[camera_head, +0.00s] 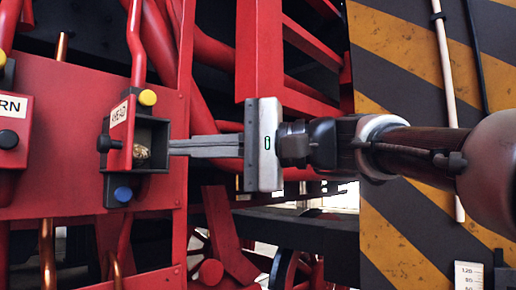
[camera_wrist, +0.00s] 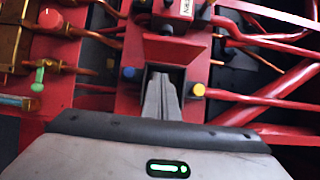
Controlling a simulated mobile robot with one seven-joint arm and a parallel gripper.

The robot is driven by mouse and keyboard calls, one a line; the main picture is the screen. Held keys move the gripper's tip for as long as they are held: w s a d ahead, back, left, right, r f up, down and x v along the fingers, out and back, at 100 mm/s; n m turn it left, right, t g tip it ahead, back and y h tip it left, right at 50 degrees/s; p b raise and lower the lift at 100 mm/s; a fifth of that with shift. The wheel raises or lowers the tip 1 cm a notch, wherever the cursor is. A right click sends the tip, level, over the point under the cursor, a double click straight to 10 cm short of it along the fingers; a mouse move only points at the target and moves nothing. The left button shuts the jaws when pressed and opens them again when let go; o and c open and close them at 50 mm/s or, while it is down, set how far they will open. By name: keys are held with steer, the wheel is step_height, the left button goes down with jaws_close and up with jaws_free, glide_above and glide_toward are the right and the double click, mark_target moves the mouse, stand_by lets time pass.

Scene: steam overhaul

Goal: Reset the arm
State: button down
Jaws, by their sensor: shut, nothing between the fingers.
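My gripper (camera_head: 178,147) is shut, its long grey fingers together and empty. In the head view it comes in from the right, and its tips are at the mouth of a small open black box (camera_head: 156,132) on a red panel. A gold-coloured lump (camera_head: 141,152) shows inside the box. In the wrist view the fingers (camera_wrist: 160,88) point into the same box (camera_wrist: 178,74), which hides their ends in part. I cannot tell whether the tips touch anything.
The box carries a yellow knob (camera_head: 148,97), a blue knob (camera_head: 123,194) and a red hinged flap (camera_head: 121,131) at its left. Red pipes and beams crowd behind my gripper. A yellow-and-black striped panel (camera_head: 390,40) stands at the right behind my arm.

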steer(key=s+d, duration=0.5)
steer(key=d, duration=0.2)
steer(key=shift+d+b, duration=0.15)
steer(key=shift+b, duration=0.15)
